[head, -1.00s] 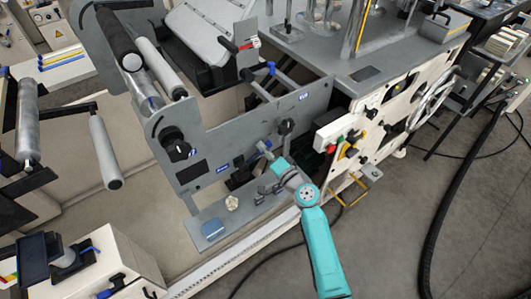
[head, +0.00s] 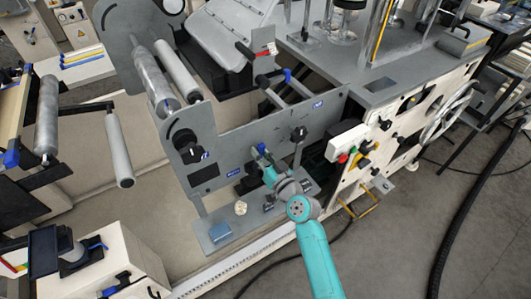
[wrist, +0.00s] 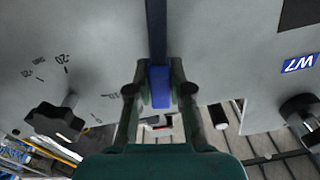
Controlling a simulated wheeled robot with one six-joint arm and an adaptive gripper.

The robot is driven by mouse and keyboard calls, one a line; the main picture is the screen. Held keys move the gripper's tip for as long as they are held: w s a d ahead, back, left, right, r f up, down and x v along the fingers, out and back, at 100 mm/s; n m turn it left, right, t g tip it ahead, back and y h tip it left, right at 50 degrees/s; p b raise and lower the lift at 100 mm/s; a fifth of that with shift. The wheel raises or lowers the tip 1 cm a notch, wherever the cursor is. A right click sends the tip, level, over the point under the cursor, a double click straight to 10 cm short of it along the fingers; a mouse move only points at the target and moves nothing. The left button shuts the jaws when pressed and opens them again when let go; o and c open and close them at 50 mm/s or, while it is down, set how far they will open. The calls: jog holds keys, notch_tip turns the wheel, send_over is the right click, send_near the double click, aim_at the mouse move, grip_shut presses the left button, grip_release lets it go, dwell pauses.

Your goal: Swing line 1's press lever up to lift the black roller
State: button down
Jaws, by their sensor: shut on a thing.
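My gripper (head: 266,162) is at the grey side plate (head: 262,122) of the unwind stand, low in the middle of the head view. In the wrist view its two fingers (wrist: 159,75) are shut on the blue grip (wrist: 160,92) of a dark lever bar (wrist: 156,30), one finger on each side. In the head view the blue lever tip (head: 261,148) shows just past my fingers; the rest of the lever is mostly hidden.
A black star knob (wrist: 56,120) with a number scale is left of my gripper in the wrist view, and another dark knob (wrist: 300,112) is right. A white box with coloured buttons (head: 348,142) stands right of the arm.

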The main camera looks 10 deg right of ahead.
jog(key=shift+s+a+r+n, duration=0.1)
jog(key=shift+s+a+n, duration=0.15)
jog(key=shift+a+n, duration=0.55)
jog(key=c, duration=1)
grip_release()
jog(key=shift+c, duration=0.2)
jog(key=v, duration=1.2)
